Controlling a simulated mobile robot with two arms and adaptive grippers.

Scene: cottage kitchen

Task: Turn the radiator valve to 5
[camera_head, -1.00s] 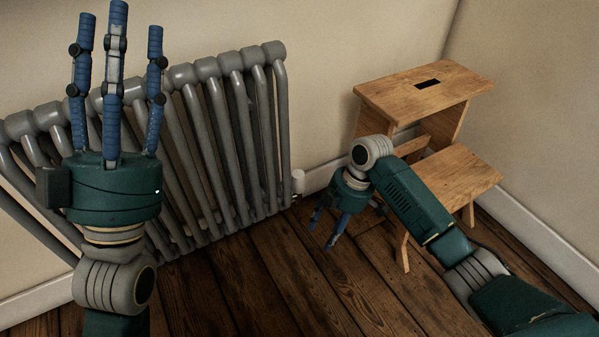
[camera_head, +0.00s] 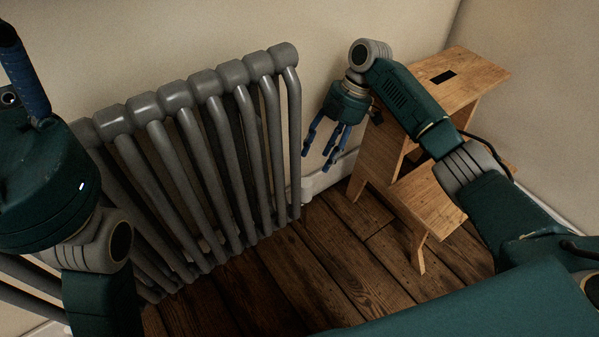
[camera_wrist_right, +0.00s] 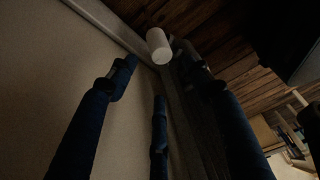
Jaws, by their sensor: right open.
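The radiator valve (camera_wrist_right: 158,46) is a white cylinder in the right wrist view, near the floor beside the grey radiator. In the head view it is hard to make out at the radiator's lower right end. My right gripper (camera_head: 323,152) points downward just right of the radiator (camera_head: 205,95), its blue fingers spread and empty. In the right wrist view the valve shows beyond the open fingers, apart from them. No number on the valve can be read. My left gripper (camera_head: 28,80) is cut off at the left edge, with one blue finger partly in view.
A wooden step stool (camera_head: 478,72) stands close to the right of my right gripper. The wall and white skirting board (camera_head: 325,176) lie behind. Dark floorboards (camera_head: 330,255) are clear in front of the radiator.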

